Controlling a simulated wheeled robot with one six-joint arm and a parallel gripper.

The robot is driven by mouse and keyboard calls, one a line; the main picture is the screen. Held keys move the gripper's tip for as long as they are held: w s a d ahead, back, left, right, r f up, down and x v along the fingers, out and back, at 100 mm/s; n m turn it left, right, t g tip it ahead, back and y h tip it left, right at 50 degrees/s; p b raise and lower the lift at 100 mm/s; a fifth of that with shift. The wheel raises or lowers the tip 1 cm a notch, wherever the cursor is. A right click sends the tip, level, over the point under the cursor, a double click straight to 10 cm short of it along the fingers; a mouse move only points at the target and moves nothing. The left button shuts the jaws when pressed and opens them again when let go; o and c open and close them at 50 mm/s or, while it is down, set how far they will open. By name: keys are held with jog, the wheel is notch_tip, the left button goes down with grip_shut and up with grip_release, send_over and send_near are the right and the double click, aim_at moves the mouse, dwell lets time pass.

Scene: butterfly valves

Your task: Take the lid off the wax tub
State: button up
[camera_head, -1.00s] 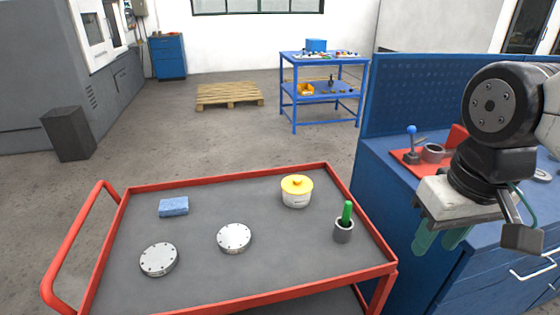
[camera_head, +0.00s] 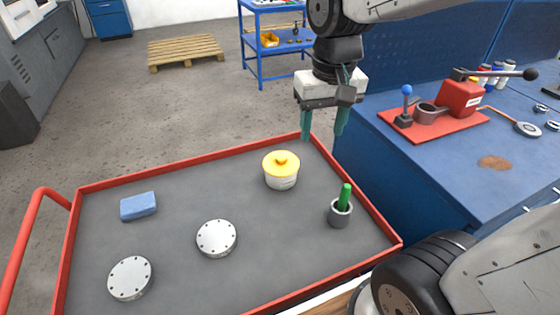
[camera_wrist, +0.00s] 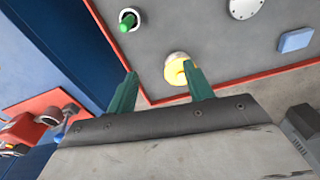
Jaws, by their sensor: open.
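The wax tub (camera_head: 281,178) is a small white pot standing upright on the cart's grey top, near its far right corner. Its yellow lid (camera_head: 281,161) with a round knob sits on it. My gripper (camera_head: 323,136) is open and empty, with green fingers pointing down. In the head view it hangs above and to the right of the tub, over the cart's far right corner. In the wrist view the lid (camera_wrist: 176,70) shows beyond the right fingertip, and the gripper (camera_wrist: 163,78) is apart from it.
The red-rimmed cart (camera_head: 180,261) also holds a blue sponge (camera_head: 138,206), two round metal discs (camera_head: 216,238) and a grey cup (camera_head: 340,214) with a green-handled tool. A blue workbench (camera_head: 450,165) with a red valve fixture stands at right. The cart top around the tub is mostly clear.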

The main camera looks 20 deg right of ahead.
jog(key=w+a+f, duration=0.1)
jog(key=w+f, duration=0.4)
jog(key=w, duration=0.3)
jog(key=m, duration=0.2)
send_over(281, 157)
jog(key=shift+g, duration=0.4)
notch_tip(281, 157, down, 6)
jog(key=shift+a+r, duration=0.1)
jog(key=shift+r, duration=0.05)
notch_tip(281, 157, down, 8)
jog(key=shift+r, duration=0.1)
jog(key=shift+c, duration=0.3)
jog(key=c, duration=1)
